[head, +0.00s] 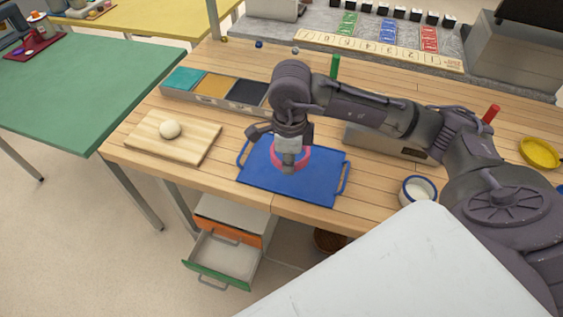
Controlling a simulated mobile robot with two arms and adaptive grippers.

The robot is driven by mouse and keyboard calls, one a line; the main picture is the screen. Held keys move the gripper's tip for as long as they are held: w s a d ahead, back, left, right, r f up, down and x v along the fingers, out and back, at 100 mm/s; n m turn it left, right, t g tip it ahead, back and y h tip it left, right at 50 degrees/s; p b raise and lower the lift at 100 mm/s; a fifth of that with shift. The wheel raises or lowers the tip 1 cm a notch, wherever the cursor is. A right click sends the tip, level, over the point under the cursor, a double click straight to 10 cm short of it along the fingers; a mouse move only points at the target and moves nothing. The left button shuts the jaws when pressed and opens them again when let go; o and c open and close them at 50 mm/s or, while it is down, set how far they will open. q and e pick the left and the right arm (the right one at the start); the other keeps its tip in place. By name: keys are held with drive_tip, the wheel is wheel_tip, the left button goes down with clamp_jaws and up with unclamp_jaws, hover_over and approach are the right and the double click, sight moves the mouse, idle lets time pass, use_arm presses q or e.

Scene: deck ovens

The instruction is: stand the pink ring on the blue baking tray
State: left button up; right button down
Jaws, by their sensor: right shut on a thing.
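The blue baking tray (264,178) lies flat on the wooden table, with a handle at its left and right ends. The pink ring (304,158) shows at the tray's upper middle, partly hidden behind my right gripper. My right gripper (289,164) points down over the tray and is shut on the pink ring. I cannot tell whether the ring touches the tray or is held just above it. My left gripper is not in view.
A divided bin (212,101) stands behind. A white bowl with a blue rim (418,190) stands at the right. An open drawer (225,258) with a green front juts out below the table.

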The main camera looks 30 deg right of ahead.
sight(281, 176)
drive_tip(key=w+f, duration=0.2)
drive_tip(key=w, duration=0.1)
drive_tip(key=shift+w+a, duration=0.1)
drive_tip(key=shift+w, duration=0.1)
wheel_tip(281, 176, down, 3)
drive_tip(key=shift+r+p, duration=0.1)
drive_tip(key=shift+p, duration=0.8)
drive_tip(key=shift+f, duration=0.6)
drive_tip(key=shift+f, duration=0.1)
drive_tip(key=c, duration=1.7)
unclamp_jaws()
drive_tip(key=shift+f, duration=0.1)
drive_tip(key=o, duration=0.4)
drive_tip(key=shift+o, duration=0.2)
